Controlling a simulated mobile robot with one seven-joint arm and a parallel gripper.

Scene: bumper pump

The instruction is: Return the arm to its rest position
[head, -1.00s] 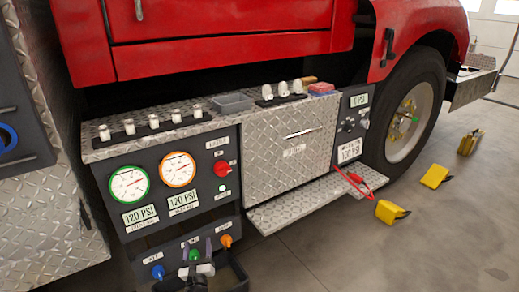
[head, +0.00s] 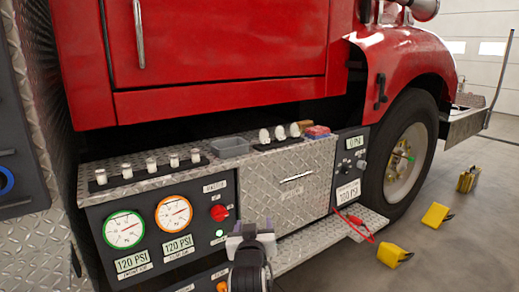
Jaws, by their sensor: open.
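My gripper (head: 251,232) is at the bottom middle, in front of the diamond-plate bumper panel. Its two fingers point up and away from me, stand apart, and hold nothing. My dark wrist is below it and hides part of the lower panel. The pump panel to its left has a green-rimmed gauge (head: 124,229) and an orange-rimmed gauge (head: 174,214), each above a 120 PSI label. A red knob (head: 219,213) sits right of the gauges, with a lit green light (head: 220,233) below it.
Small white-capped fittings (head: 152,164), a grey tray (head: 230,147) and a red block (head: 317,131) stand on the bumper top. A red-handled cable (head: 355,224) lies on the step (head: 300,245).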

